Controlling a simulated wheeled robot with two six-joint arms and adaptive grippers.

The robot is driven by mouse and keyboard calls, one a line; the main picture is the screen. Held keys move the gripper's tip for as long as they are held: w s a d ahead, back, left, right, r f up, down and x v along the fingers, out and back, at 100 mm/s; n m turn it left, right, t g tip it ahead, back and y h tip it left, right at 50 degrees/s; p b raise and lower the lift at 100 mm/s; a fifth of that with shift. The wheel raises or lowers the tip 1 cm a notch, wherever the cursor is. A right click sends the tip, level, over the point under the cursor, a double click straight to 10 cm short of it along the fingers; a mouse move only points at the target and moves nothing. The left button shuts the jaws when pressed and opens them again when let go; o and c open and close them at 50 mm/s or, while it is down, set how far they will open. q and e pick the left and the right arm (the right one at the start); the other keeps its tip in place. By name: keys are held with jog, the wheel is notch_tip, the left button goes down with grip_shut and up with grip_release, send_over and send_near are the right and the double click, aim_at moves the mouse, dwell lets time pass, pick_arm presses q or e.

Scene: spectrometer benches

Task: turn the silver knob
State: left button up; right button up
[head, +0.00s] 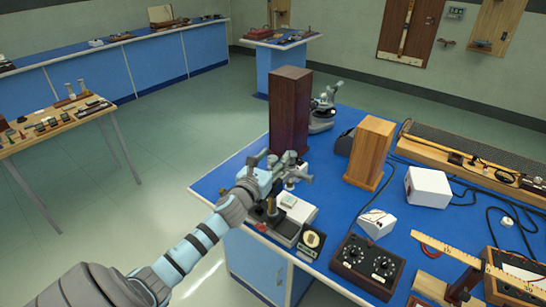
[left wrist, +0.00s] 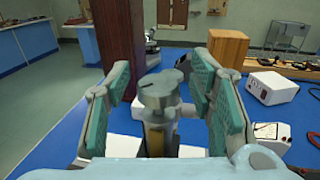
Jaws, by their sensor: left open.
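The silver knob (left wrist: 158,92) shows in the left wrist view as a short metal cylinder with a dark mark on its top, above a brass-coloured post (left wrist: 154,138). My left gripper (left wrist: 162,88) is open, with one teal-padded finger on each side of the knob. Gaps show between the knob and both pads. In the head view my left gripper (head: 286,169) is over the instrument at the near left of the blue bench (head: 338,140), and it mostly hides the knob there. My right gripper is not in view.
A tall dark wooden block (head: 289,108) stands just behind the gripper.

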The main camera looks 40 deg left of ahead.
pick_arm(q)
jog(key=shift+s+a, duration=0.1)
grip_shut()
jog(key=shift+n+y, duration=0.3)
jog(key=shift+y, duration=0.1)
